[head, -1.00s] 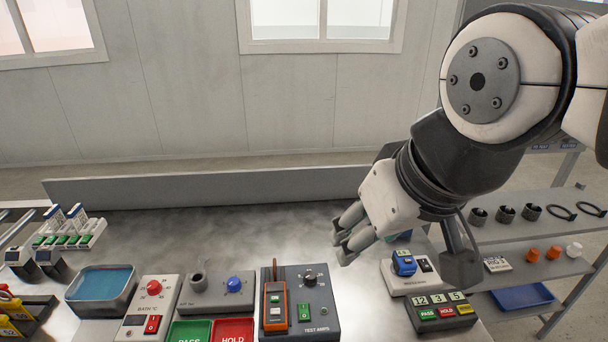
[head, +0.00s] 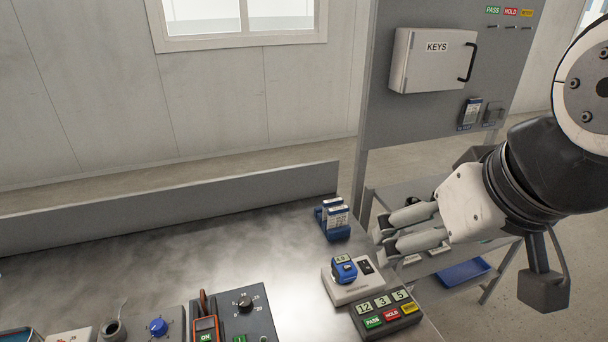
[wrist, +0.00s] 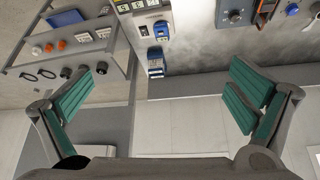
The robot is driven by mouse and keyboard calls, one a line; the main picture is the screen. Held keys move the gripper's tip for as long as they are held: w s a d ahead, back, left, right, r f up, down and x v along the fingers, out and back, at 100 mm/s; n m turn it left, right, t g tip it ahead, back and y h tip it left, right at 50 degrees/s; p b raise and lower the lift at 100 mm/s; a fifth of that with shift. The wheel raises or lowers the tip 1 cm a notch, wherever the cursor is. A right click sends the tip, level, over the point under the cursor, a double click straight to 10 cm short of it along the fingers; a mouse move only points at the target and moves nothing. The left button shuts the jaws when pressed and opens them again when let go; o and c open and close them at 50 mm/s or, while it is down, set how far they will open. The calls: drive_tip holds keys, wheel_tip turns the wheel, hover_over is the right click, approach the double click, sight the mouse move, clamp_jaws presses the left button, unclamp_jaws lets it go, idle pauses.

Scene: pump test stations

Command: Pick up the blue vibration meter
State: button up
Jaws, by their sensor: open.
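The blue vibration meter (head: 344,268) is a small blue device with a pale display. It sits on a white base (head: 345,292) with a dark switch, near the right end of the metal bench. In the wrist view the meter (wrist: 161,29) shows at upper centre, beyond the fingertips. My gripper (head: 384,240) is open and empty, above and to the right of the meter in the head view, apart from it. In the wrist view the fingers (wrist: 165,78) are spread wide with nothing between them.
A blue rack (head: 335,226) with upright cards stands behind the meter. An orange instrument (head: 206,329) is at lower left. The bench's middle is clear. Shelving (head: 480,290) and a key cabinet (head: 435,60) are beyond.

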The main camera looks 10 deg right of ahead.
drive_tip(key=c, duration=0.4)
drive_tip(key=shift+w+a, duration=0.1)
drive_tip(key=shift+w, duration=0.25)
drive_tip(key=m+g+b, duration=0.5)
drive_tip(key=m+g, duration=0.1)
drive_tip(key=m, duration=1)
hover_over(345, 264)
wheel_tip(345, 264, down, 26)
wheel_tip(345, 264, down, 14)
drive_tip(key=shift+r, duration=0.2)
